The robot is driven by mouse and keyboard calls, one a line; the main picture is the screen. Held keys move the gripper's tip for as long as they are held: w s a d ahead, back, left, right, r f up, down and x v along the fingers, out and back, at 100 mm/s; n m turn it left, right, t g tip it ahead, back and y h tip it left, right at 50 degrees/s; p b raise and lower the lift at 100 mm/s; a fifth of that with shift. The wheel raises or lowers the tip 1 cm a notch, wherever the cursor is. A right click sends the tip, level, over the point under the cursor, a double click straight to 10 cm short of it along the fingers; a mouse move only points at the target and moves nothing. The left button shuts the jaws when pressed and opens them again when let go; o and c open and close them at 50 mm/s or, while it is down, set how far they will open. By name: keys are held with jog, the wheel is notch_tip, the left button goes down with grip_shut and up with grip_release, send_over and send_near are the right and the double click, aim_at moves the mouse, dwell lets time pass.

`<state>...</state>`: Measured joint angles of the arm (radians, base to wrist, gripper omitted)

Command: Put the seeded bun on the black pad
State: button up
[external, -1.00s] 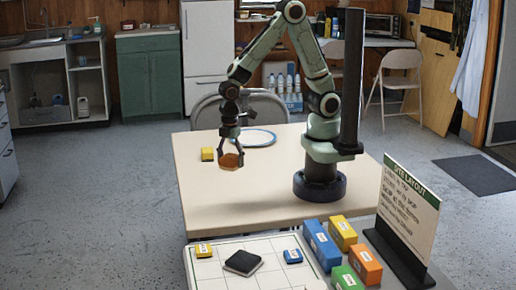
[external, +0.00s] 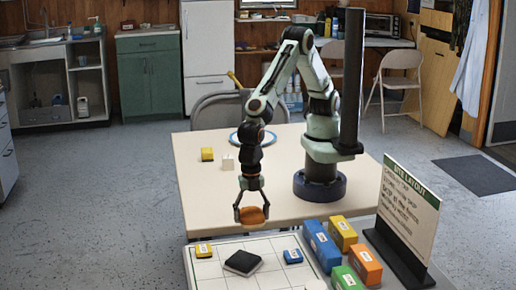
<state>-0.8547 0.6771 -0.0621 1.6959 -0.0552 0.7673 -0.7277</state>
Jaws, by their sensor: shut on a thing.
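My gripper (external: 252,211) is shut on the seeded bun (external: 252,216), a small orange-brown round thing. It holds the bun in the air near the front edge of the table, a little behind the white gridded board. Seeds on the bun are too small to make out. The black pad (external: 243,262) lies on the gridded board, below and slightly left of my gripper in the external view. Nothing lies on the pad.
The white gridded board (external: 211,269) also bears a yellow block (external: 203,250) and a blue block (external: 292,256). Several larger coloured blocks and a sign (external: 408,207) stand to its right. A yellow block (external: 207,154), a white block (external: 228,162) and a blue-rimmed plate (external: 267,140) are on the table (external: 205,205).

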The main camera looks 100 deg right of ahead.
send_over(243, 259)
notch_tip(243, 259, down, 4)
jog(key=shift+s+d+f, duration=0.1)
jog(key=shift+f, duration=1.8)
jog(key=o, duration=1.1)
jog(key=shift+f, duration=0.15)
jog(key=shift+o, duration=0.2)
